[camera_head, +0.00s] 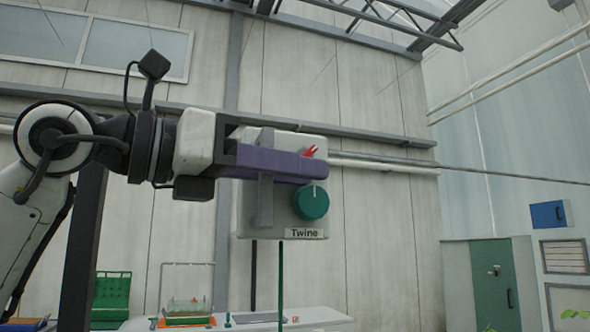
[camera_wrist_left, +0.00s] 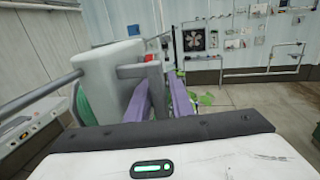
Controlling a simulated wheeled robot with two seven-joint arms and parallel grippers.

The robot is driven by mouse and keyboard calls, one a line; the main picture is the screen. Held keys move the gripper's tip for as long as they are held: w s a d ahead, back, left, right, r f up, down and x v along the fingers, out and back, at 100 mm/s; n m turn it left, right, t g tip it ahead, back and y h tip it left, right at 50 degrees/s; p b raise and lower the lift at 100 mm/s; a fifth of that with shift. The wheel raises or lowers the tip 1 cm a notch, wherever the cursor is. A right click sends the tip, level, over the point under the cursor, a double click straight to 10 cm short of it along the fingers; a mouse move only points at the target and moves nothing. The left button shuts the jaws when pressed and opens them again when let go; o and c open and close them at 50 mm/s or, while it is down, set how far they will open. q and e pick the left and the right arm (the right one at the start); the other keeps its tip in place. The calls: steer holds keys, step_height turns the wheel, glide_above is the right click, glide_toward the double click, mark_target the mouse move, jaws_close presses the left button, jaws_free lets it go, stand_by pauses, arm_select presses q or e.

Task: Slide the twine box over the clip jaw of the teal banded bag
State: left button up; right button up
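The twine box (camera_head: 285,215) is a pale box with a "Twine" label, a teal round knob (camera_head: 311,202) on its front, a red part on top and a grey bracket handle (camera_head: 265,212). My left gripper (camera_head: 300,168) comes in from the left with its purple fingers along the box's handle, one on each side. It appears shut on the handle. In the left wrist view the fingers (camera_wrist_left: 166,98) flank the grey handle beside the box (camera_wrist_left: 105,72). I cannot make out a teal banded bag or clip jaw. My right gripper is out of view.
A thin grey rail (camera_head: 450,168) runs from behind the box to the right. Dark and green upright rods (camera_head: 281,275) show below it. A white bench (camera_head: 250,322) with a small tray (camera_head: 187,310) and a green crate (camera_head: 112,290) are low. A green cabinet (camera_head: 480,285) stands right.

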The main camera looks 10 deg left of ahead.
arm_select(q)
steer(key=b+v, duration=0.2)
steer(key=v, duration=0.8)
steer(key=shift+s+a, duration=0.15)
